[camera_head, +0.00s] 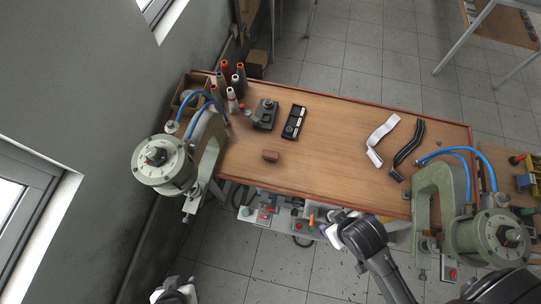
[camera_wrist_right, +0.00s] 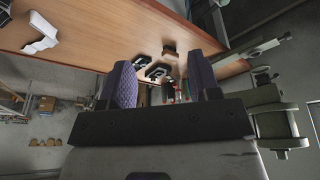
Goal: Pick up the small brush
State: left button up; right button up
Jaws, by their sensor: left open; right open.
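The small brush (camera_head: 271,156) looks like a little brown block lying on the wooden table (camera_head: 320,155), left of its middle and near the front edge. It also shows in the right wrist view (camera_wrist_right: 169,52), between and beyond the fingertips. My right gripper (camera_wrist_right: 160,64) is open and empty, its two purple padded fingers wide apart and clear of the brush. In the head view my right arm reaches the table's front edge, right of the brush; its fingers are hard to make out. My left gripper (camera_head: 174,291) is open at the bottom edge, partly cut off, well away from the table.
Green presses stand at the left (camera_head: 163,163) and right (camera_head: 490,232) of the table. A black holder (camera_head: 264,114), a black tray (camera_head: 293,122) and several cones (camera_head: 232,100) stand behind the brush. White (camera_head: 381,138) and black (camera_head: 408,148) strips lie at the right. The table's middle is clear.

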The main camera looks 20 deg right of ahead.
jog(key=o, duration=0.8)
jog(key=shift+a, duration=0.15)
jog(key=shift+w, duration=0.1)
